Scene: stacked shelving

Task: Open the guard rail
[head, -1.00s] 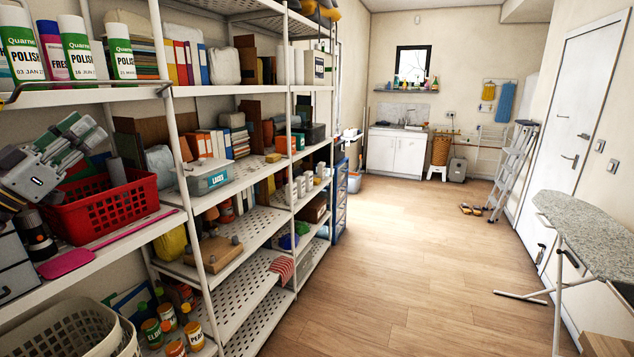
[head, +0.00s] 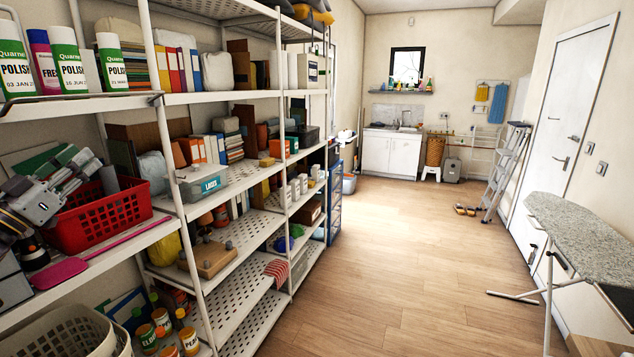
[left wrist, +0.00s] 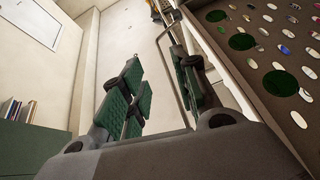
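The guard rail (head: 80,98) is a thin metal bar along the front edge of the upper left shelf, below the polish bottles. A thin bent metal bar, apparently this rail, also shows in the left wrist view (left wrist: 174,82), in the gap between my fingers. Contact with them cannot be told. My left gripper (head: 82,165) is below that shelf, in front of the red basket. In the left wrist view my gripper (left wrist: 165,90) has its green-padded fingers apart, so it is open. My right gripper is not in view.
Polish bottles (head: 68,58) stand behind the rail. The red basket (head: 100,215) and a pink dustpan (head: 60,272) are on the shelf below. A perforated shelf (left wrist: 265,60) is close at right in the wrist view.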

